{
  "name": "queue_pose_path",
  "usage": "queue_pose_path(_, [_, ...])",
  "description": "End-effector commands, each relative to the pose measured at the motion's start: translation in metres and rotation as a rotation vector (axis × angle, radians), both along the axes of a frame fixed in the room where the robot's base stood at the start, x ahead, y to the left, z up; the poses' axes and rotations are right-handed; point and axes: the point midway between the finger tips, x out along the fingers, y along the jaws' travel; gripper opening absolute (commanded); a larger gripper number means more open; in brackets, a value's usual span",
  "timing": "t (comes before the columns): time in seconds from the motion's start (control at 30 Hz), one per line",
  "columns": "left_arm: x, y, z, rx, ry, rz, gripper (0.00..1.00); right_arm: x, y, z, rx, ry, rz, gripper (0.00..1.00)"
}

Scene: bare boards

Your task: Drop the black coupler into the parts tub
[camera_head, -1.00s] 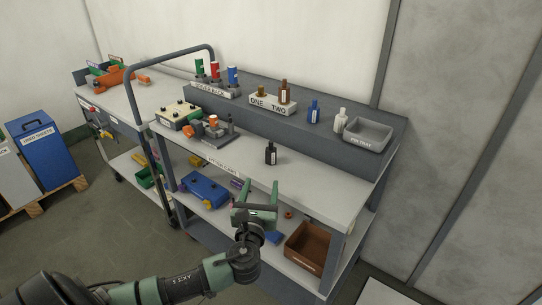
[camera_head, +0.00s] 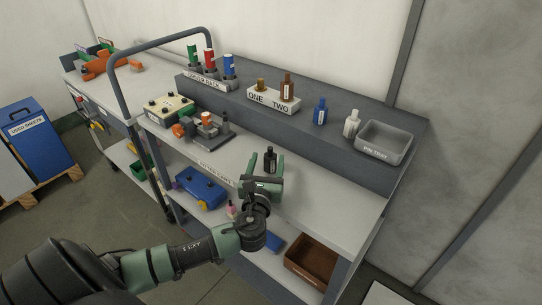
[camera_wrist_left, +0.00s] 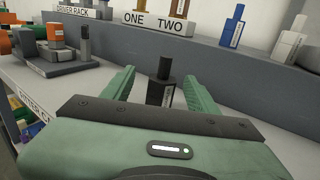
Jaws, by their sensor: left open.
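A small black bottle-shaped piece (camera_head: 270,157) with a pale label stands upright on the cart's top. I cannot tell for sure that it is the coupler. My left gripper (camera_head: 262,173) is open and low over the worktop, facing it. In the left wrist view the piece (camera_wrist_left: 162,91) stands between and beyond the green fingers (camera_wrist_left: 160,82), its lower part hidden by the gripper. A dark upright cylinder (camera_wrist_left: 85,44) also stands on a fixture to the left. A brown open tub (camera_head: 312,258) is on the lower shelf; its label is unreadable. My right gripper is out of view.
The raised back ledge carries a driver rack (camera_head: 208,82), a ONE/TWO block (camera_head: 274,100), a blue bottle (camera_head: 320,111), a white bottle (camera_head: 351,123) and a grey pin tray (camera_head: 383,142). A blue toolbox-like item (camera_head: 201,187) sits below. The worktop's right part is clear.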

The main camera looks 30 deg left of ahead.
Motion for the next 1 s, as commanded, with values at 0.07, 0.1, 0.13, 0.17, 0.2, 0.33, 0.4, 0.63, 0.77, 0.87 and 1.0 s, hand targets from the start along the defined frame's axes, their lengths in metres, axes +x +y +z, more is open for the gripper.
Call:
queue_pose_path(0.07, [0.009,0.004,0.001,0.001,-0.002,0.002,0.59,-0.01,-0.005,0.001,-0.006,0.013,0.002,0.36])
queue_pose_path(0.1, [0.013,0.006,0.001,0.001,-0.002,0.002,0.59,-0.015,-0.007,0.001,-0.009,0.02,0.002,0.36])
queue_pose_path(0.13, [0.017,0.007,0.001,0.001,-0.002,0.002,0.59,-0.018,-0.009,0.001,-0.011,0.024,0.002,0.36])
queue_pose_path(0.17, [0.02,0.008,0.001,0.001,-0.002,0.001,0.59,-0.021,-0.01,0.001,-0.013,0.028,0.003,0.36])
queue_pose_path(0.2, [0.026,0.01,0.001,0.001,-0.002,0.002,0.59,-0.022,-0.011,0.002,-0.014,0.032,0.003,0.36])
queue_pose_path(0.33, [0.045,0.017,-0.001,0.001,-0.003,0.003,0.59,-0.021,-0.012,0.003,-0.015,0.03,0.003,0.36])
queue_pose_path(0.4, [0.052,0.021,-0.002,0.001,0.0,0.001,0.59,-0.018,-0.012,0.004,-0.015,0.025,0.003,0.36])
queue_pose_path(0.63, [0.059,0.024,-0.003,-0.001,0.0,0.001,0.59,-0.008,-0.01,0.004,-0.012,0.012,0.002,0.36])
queue_pose_path(0.77, [0.058,0.024,-0.003,0.0,0.0,0.001,0.51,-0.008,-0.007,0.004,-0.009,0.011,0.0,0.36])
queue_pose_path(0.87, [0.058,0.024,-0.003,0.0,0.0,0.001,0.23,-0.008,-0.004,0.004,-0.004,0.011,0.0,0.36])
queue_pose_path(1.0, [0.058,0.024,-0.002,0.0,-0.001,0.001,0.0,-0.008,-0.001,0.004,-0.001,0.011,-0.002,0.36])
